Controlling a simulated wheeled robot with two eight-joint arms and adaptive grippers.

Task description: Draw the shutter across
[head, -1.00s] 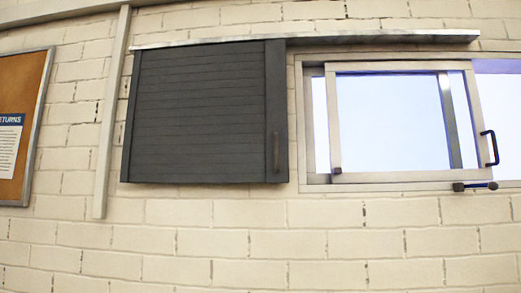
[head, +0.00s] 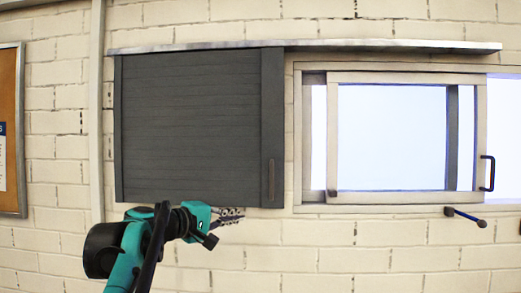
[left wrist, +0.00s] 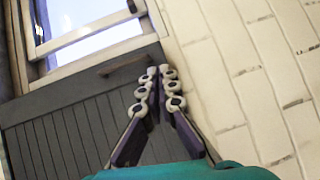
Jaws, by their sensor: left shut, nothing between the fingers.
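The dark grey slatted shutter (head: 190,125) hangs from a metal rail (head: 350,46) on the brick wall, left of the window (head: 392,135). Its vertical handle (head: 271,180) is low on its right edge. The shutter (left wrist: 70,130) and its handle (left wrist: 122,65) also show in the left wrist view. My left gripper (head: 240,215) is below the shutter's lower edge, left of and below the handle. Its fingers (left wrist: 158,72) are shut and empty, apart from the handle. My right gripper is in neither current view.
The window's sliding pane has a dark blue handle (head: 487,173) on its right side. A short dark bar (head: 465,216) sticks out below the window. A cork notice board (head: 10,130) hangs at the far left.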

